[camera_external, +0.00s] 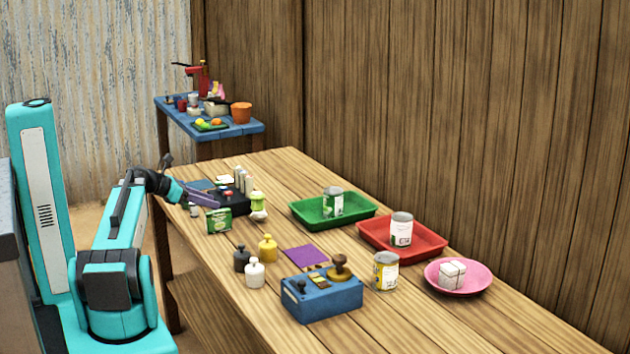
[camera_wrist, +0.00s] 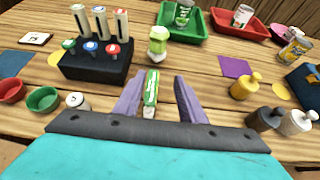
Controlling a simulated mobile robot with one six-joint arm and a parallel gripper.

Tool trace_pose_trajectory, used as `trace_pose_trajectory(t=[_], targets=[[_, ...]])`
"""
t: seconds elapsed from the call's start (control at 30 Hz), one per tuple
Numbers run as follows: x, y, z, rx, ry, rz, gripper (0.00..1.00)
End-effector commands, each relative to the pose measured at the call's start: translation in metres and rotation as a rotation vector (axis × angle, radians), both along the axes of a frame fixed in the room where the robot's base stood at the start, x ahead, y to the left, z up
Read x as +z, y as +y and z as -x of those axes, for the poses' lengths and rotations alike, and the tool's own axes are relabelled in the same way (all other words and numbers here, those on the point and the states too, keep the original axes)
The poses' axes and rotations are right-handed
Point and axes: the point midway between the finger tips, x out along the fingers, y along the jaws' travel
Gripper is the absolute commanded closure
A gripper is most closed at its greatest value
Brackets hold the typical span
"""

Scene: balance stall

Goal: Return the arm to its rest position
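My gripper (camera_external: 204,198) has purple fingers and sits low, beside a black block (camera_external: 232,202). In the wrist view my gripper (camera_wrist: 166,84) shows its two fingers spread apart. A small green and white box (camera_wrist: 151,88) appears between them, nearer the left finger. The same green box (camera_external: 218,221) stands on the table in the external view. I see no contact between it and the fingers.
The black block (camera_wrist: 95,65) holds white cylinders and coloured knobs. A green-topped bottle (camera_wrist: 158,45) stands just beyond the fingers. Bowls (camera_wrist: 43,99) lie left; weights (camera_wrist: 246,86) lie right. A green tray (camera_external: 300,212), red tray (camera_external: 375,238) and blue box (camera_external: 325,303) stand farther right.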

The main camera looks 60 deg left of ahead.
Motion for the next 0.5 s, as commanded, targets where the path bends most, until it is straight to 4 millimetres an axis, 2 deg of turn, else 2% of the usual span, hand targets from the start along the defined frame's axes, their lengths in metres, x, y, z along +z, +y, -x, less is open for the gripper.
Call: trace_pose_trajectory(t=[0.2, 0.5], targets=[[0.0007, -0.0073, 0.0057, 0.000, 0.000, 0.000, 0.63], [0.0009, -0.0078, 0.0062, -0.001, 0.000, 0.000, 0.63]])
